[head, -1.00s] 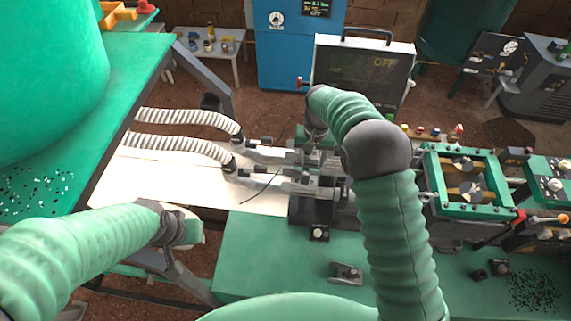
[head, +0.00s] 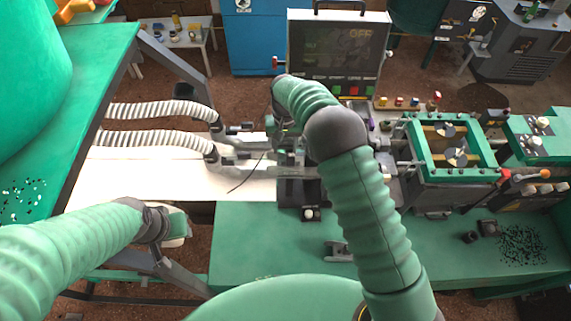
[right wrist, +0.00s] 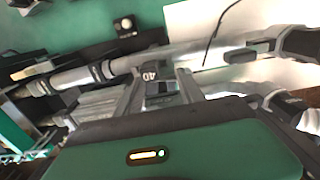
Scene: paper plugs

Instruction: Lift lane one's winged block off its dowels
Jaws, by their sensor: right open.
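Two lanes of grey fittings run side by side to the right of the ribbed hoses, with the nearer lane (head: 240,170) and the farther lane (head: 250,137) both in the head view. I cannot tell which is lane one. My right gripper (head: 288,155) is over the right end of these lanes. In the right wrist view my right gripper (right wrist: 160,78) has its grey fingers apart, around or just above a small dark block (right wrist: 158,74) with pale markings. Wings and dowels cannot be made out. My left gripper (head: 178,226) is at lower left, away from the lanes, its jaws unclear.
Ribbed white hoses (head: 150,139) enter from the left over a white board (head: 130,180). A monitor (head: 337,55) stands behind the lanes. A green-framed unit (head: 452,145) stands to the right. The green bench (head: 270,245) is mostly clear in front.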

